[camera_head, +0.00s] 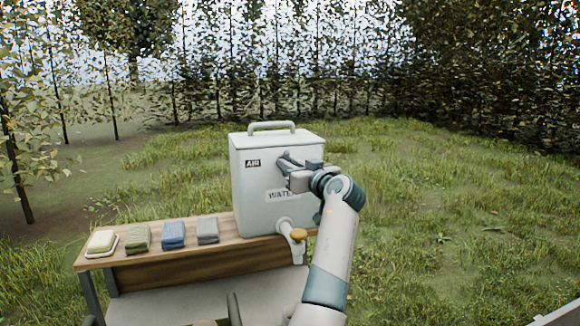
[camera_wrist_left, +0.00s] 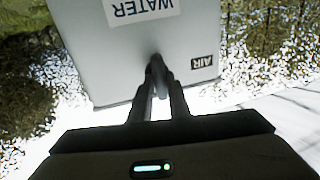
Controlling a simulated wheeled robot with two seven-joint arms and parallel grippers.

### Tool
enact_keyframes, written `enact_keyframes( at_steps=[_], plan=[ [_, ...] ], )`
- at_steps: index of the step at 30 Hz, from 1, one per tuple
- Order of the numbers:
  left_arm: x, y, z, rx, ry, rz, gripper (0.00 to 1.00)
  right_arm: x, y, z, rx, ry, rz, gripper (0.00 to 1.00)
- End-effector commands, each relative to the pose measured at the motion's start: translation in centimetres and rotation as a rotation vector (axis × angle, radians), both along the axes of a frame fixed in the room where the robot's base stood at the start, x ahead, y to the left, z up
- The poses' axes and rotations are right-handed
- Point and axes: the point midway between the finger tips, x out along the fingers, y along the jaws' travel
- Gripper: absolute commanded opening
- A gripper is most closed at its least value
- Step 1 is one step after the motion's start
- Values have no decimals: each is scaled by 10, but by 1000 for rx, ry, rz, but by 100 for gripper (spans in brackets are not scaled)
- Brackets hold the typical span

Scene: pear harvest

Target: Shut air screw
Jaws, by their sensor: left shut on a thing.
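A pale grey water container (camera_head: 262,205) with a top handle stands upright on a wooden bench. Its front carries an AIR label (camera_head: 252,163) and a partly covered WATER label (camera_head: 279,195). My left gripper (camera_head: 287,163) is at the upper front, right of the AIR label. In the left wrist view, the fingers of my left gripper (camera_wrist_left: 157,84) are closed on the small grey air screw (camera_wrist_left: 155,62), between the two labels. The fingers hide most of the screw, so its turn cannot be told. My right gripper is not in view.
Left on the bench (camera_head: 160,274) lie a soap in a dish (camera_head: 101,242), a green cloth (camera_head: 138,238), a blue cloth (camera_head: 173,235) and a grey cloth (camera_head: 207,230). Grass and trees surround it.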

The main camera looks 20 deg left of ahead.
Motion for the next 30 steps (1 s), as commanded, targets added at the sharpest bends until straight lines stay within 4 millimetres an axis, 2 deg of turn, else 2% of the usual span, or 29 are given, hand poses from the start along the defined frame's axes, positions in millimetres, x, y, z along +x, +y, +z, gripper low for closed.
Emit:
enact_keyframes(
  at_steps=[11, 21, 30],
  plan=[
    [0, 1, -3, 157, 103, 2, 0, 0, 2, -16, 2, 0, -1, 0],
    [1, 1, -3, 410, 273, 3, 0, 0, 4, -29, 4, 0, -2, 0],
    [1, 0, -2, 647, 433, 3, 0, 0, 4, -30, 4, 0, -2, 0]
  ],
)
